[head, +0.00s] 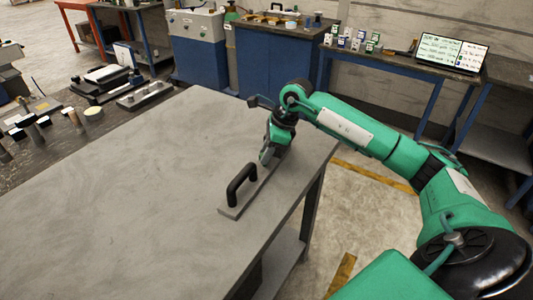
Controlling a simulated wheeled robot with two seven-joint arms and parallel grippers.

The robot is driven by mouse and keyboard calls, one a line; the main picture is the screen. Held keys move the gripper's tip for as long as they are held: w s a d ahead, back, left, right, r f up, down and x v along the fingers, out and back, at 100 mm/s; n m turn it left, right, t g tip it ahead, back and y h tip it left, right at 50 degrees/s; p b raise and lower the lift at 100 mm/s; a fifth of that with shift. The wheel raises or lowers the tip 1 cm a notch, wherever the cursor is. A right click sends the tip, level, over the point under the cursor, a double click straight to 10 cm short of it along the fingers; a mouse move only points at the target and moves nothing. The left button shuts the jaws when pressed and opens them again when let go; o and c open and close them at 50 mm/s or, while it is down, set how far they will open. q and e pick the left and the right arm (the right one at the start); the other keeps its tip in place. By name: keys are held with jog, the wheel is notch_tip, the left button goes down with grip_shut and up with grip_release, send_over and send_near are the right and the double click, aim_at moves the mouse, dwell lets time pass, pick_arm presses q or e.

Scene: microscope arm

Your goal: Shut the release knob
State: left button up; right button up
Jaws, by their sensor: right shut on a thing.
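A grey base plate (229,211) with a black arched handle (234,192) lies near the right edge of the grey table. My right gripper (267,157) points down over the far end of this plate, behind the handle. It is shut on a small part there, which looks to be the release knob; the fingers and wrist hide nearly all of it. How far the knob is turned cannot be seen. My left gripper is not in view.
The grey tabletop (130,190) is clear to the left of the plate. Dark tools and blocks (100,80) lie on a bench at the far left. A laptop (450,52) and small boxes (350,40) stand on a back bench. The table's right edge is close to the plate.

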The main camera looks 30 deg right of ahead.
jog(key=m+h+b, duration=0.1)
jog(key=m, duration=0.2)
jog(key=m+t+h+b, duration=0.1)
jog(key=m, duration=0.2)
jog(key=m+t+h+b, duration=0.1)
jog(key=m, duration=0.3)
jog(key=shift+s+a+b, duration=0.1)
jog(key=shift+a+b, duration=0.15)
jog(key=shift+b, duration=0.1)
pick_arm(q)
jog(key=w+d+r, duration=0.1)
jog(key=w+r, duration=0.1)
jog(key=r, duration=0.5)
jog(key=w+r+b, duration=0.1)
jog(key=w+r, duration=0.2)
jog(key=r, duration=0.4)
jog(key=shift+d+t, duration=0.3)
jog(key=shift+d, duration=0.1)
pick_arm(e)
jog(key=shift+a+m+h, duration=0.1)
jog(key=shift+m+h, duration=1)
jog(key=shift+m, duration=1.4)
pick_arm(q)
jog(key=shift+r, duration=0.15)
pick_arm(e)
jog(key=o, duration=0.7)
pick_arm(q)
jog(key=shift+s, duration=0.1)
